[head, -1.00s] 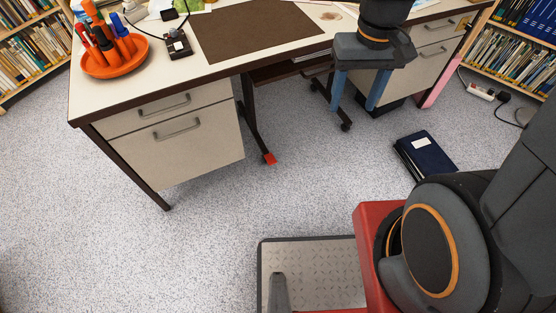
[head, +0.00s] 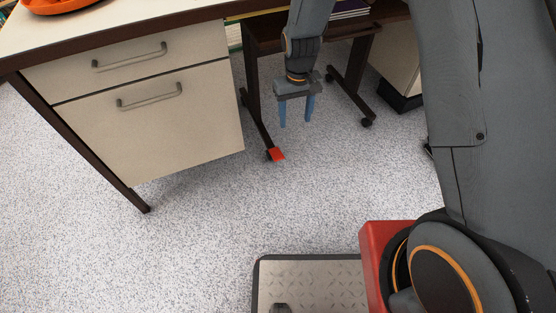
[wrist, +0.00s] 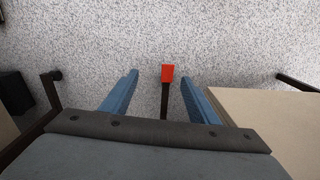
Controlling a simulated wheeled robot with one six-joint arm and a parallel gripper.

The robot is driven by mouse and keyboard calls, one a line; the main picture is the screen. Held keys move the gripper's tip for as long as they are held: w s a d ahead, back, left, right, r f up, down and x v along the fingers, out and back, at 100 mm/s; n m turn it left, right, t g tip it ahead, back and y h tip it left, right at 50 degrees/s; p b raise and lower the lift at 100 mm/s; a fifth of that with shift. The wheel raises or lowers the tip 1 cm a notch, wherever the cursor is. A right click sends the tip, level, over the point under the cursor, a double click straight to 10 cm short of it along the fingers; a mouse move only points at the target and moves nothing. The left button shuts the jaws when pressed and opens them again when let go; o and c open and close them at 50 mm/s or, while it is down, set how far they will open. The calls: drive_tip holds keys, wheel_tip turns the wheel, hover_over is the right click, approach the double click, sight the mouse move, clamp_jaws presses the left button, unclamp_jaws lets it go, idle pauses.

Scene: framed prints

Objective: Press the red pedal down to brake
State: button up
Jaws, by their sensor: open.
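The red pedal (head: 277,154) is a small red block near the floor, at the end of a dark foot bar under the desk. In the wrist view the red pedal (wrist: 168,73) shows between my two blue fingers, beyond their tips. My gripper (head: 296,124) points down above and slightly right of the pedal in the head view, open and empty. It also shows in the wrist view (wrist: 166,76), with its fingers spread on either side of the dark bar. I see no contact between fingers and pedal.
A cream drawer cabinet (head: 165,110) stands left of the pedal, under the desk top (head: 120,30). Another dark leg with a caster (head: 366,122) stands to the right. Speckled floor (head: 220,205) is clear in front of the pedal.

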drive_tip(key=n+b, duration=0.1)
drive_tip(key=b, duration=0.6)
hover_over(278, 156)
wheel_tip(278, 156, down, 18)
drive_tip(key=shift+r, duration=0.1)
drive_tip(key=shift+f+b, duration=1.95)
drive_tip(key=shift+f, duration=2.05)
drive_tip(key=shift+c, duration=0.5)
